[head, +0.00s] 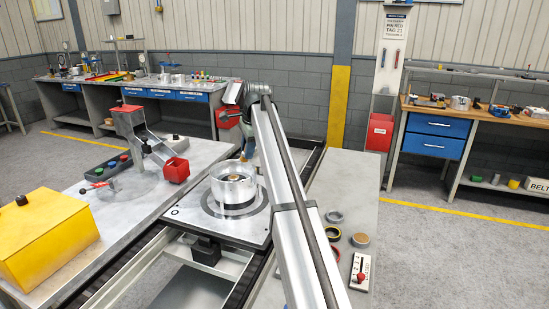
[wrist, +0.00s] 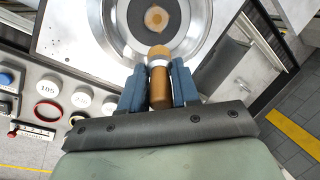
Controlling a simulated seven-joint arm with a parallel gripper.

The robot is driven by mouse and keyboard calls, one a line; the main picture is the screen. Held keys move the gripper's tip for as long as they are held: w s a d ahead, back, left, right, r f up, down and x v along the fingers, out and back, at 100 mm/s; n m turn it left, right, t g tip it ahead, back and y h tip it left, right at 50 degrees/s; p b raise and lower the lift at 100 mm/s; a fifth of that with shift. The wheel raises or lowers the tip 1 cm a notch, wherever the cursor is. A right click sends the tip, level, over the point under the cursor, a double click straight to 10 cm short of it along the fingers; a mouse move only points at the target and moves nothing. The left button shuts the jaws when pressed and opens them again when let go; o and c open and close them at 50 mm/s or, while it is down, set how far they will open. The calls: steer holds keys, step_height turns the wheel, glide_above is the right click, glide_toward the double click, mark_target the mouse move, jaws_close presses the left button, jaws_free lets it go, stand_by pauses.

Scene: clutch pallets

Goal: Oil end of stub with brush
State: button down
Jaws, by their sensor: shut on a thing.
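A metal clutch housing (head: 234,188), a round silver ring, sits on a pallet plate (head: 190,218) in the head view. In the wrist view the housing (wrist: 113,32) is at the top, and the tan round end of the stub (wrist: 156,18) shows at its dark centre. My gripper (wrist: 158,82) has blue fingers shut on a brush (wrist: 160,92) with a brown handle, a pale collar and a tan tip. The brush tip points toward the stub, overlapping the housing's near rim in view. I cannot tell its height above the rim. My gripper in the head view (head: 247,150) is partly hidden behind the arm.
Round pots and rings (head: 334,216) and a lever box (head: 360,270) lie on the surface right of my arm. A rail runs beside the pallet.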

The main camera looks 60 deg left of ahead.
steer(key=shift+s+a+f, duration=0.2)
steer(key=shift+s+f, duration=0.25)
steer(key=shift+f, duration=0.4)
steer(key=shift+s+a+f, duration=0.25)
steer(key=shift+s+f, duration=0.2)
steer(key=shift+f, duration=0.4)
steer(key=shift+s+a+f, duration=0.2)
steer(key=shift+s+f, duration=0.25)
steer(key=shift+f, duration=0.4)
steer(key=shift+f, duration=0.8)
steer(key=shift+a, duration=0.1)
